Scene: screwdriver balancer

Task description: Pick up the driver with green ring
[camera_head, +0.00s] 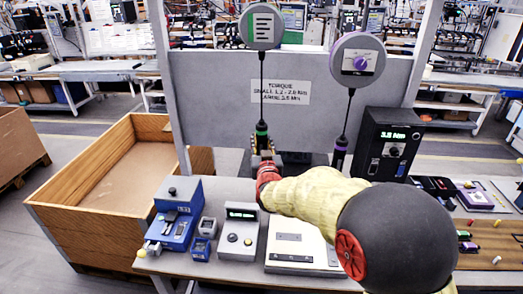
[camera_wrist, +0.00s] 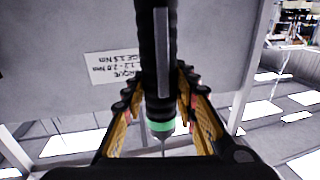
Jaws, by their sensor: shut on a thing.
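The driver with the green ring (camera_head: 262,129) is black and hangs upright on a cable from the left balancer (camera_head: 261,27). My gripper and arm partly hide the driver's lower end in the head view.
A second driver with a purple ring (camera_head: 340,146) hangs to the right from a purple-edged balancer (camera_head: 358,62). A black torque display (camera_head: 388,145) stands beside it. Blue and grey testers (camera_head: 240,232) stand on the bench in front. A wooden crate (camera_head: 75,235) is at left.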

